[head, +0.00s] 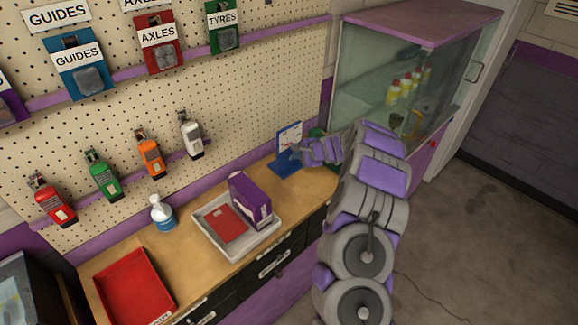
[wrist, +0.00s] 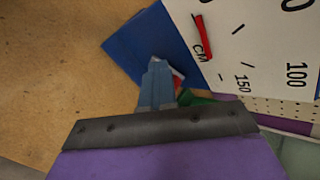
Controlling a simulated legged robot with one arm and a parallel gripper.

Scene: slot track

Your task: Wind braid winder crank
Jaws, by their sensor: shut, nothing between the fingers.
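My gripper (head: 297,155) is at the back right of the workbench, in front of a blue stand (head: 284,167) with a white card. In the wrist view my gripper's fingers (wrist: 155,64) are together and empty, over the blue base (wrist: 150,38). The white dial card (wrist: 240,45) there shows "CM", 100, 150 and a red pointer (wrist: 203,36). A green part (head: 316,133) shows behind my gripper, mostly hidden; a sliver also shows in the wrist view (wrist: 198,97). A small red and white piece shows beside the fingers. I cannot make out a crank.
A glass-fronted cabinet (head: 398,75) with yellow bottles stands right of the gripper. A pale tray (head: 215,250) holding a purple box (head: 250,200), a spray bottle (head: 161,212) and a red tray (head: 135,287) are on the bench (head: 185,250).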

